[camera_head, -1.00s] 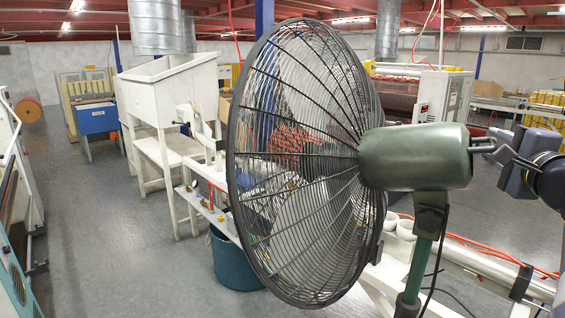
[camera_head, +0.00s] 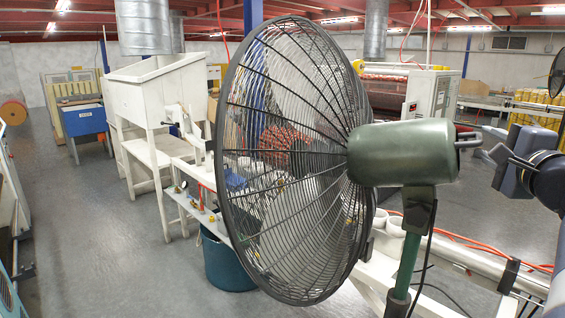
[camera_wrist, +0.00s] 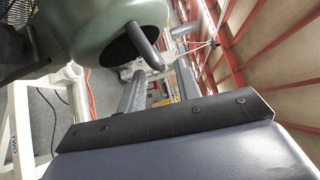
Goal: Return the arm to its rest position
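My gripper (camera_head: 488,154) is at the right edge of the head view, right of a large pedestal fan and its green motor housing (camera_head: 405,152). I cannot tell the exact gap. Most of my arm is out of view.
The fan's wire guard (camera_head: 290,160) fills the middle of the head view. A white frame with pipes (camera_head: 455,255) and orange cables lies low at the right. A teal bin (camera_head: 228,262) stands behind the fan. Grey floor (camera_head: 95,220) is clear at the left.

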